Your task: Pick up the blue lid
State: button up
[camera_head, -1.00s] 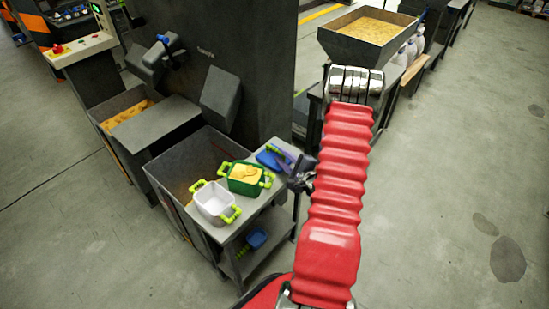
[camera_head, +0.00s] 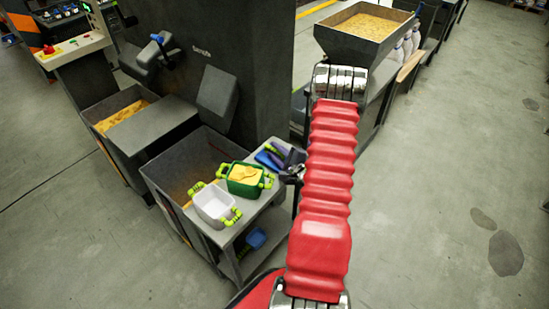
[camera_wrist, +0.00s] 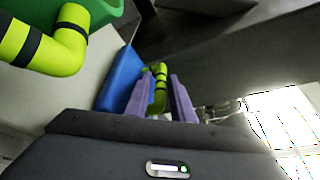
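The blue lid (camera_head: 265,160) lies on the grey side table beside the green pot, and its edge shows as a blue slab in the wrist view (camera_wrist: 119,80). My gripper (camera_wrist: 160,85) is over the table at the lid. Its purple fingers stand apart, one on each side of the lid's green handle (camera_wrist: 159,72) with black bands. I cannot tell whether either finger touches the handle. In the head view my gripper (camera_head: 280,155) covers part of the lid.
A green pot (camera_head: 233,184) with yellow contents and a white pot (camera_head: 213,206) stand left on the table (camera_head: 243,222). A blue item (camera_head: 255,239) sits on the lower shelf. A dark machine (camera_head: 235,70) rises behind. Open floor lies right.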

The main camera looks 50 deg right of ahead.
aim_at(275, 149)
grip_shut()
dwell(0.3)
jog(key=shift+r, duration=0.1)
jog(key=shift+r, duration=4.95)
